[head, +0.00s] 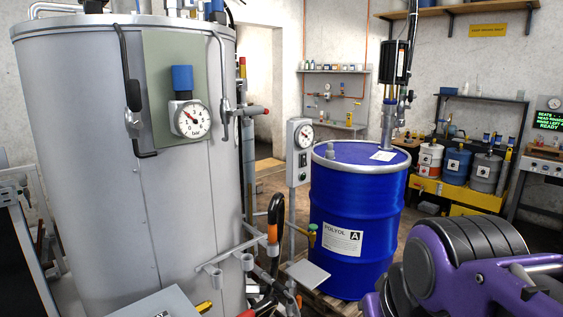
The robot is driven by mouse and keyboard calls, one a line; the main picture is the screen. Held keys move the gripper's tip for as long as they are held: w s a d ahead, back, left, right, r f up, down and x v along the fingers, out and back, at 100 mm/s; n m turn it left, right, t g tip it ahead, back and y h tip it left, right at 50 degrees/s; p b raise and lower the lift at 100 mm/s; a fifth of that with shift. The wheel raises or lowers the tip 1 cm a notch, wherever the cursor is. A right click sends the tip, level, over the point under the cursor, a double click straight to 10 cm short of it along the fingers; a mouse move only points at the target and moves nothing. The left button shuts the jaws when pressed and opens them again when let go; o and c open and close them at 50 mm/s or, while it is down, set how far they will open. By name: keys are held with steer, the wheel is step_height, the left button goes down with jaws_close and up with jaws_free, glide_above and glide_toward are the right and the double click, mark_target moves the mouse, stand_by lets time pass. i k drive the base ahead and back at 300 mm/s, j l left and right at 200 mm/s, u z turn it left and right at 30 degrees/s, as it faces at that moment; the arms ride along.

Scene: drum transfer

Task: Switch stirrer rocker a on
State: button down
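A grey control box (300,150) stands on a post just left of the blue drum. It has a round dial (304,135) at the top and a small switch-like part (302,159) below. Whether this part is stirrer rocker a, and which way it is set, is too small to tell. The blue drum (358,210) carries a white label (343,239) reading POLYOL and A. A black motor-like unit (394,63) stands upright above the drum's lid. My purple arm (455,262) fills the lower right corner. My gripper is not identifiable in this view.
A large grey tank (95,170) with a gauge (191,119) and pipes fills the left. A hose with an orange band (273,218) and a grey plate (307,275) sit low between tank and drum. Several small drums stand on a yellow base (462,195) at the back right.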

mark_target(304, 161)
steer(key=l+u, duration=0.2)
steer(key=l, duration=0.65)
steer(key=i+l+u, duration=0.15)
steer(key=l, duration=0.25)
steer(key=i+l+u, duration=0.15)
steer(key=l, duration=0.25)
steer(key=i+l+u, duration=0.35)
steer(key=l, duration=0.35)
steer(key=i+l+u, duration=0.1)
steer(key=i, duration=0.3)
steer(key=k+l+u, duration=0.1)
steer(key=l, duration=0.3)
steer(key=k+l, duration=0.3)
steer(key=i+j, duration=0.2)
steer(key=j, duration=0.15)
steer(key=i+j+z, duration=0.1)
steer(key=j, duration=0.25)
steer(key=i, duration=0.1)
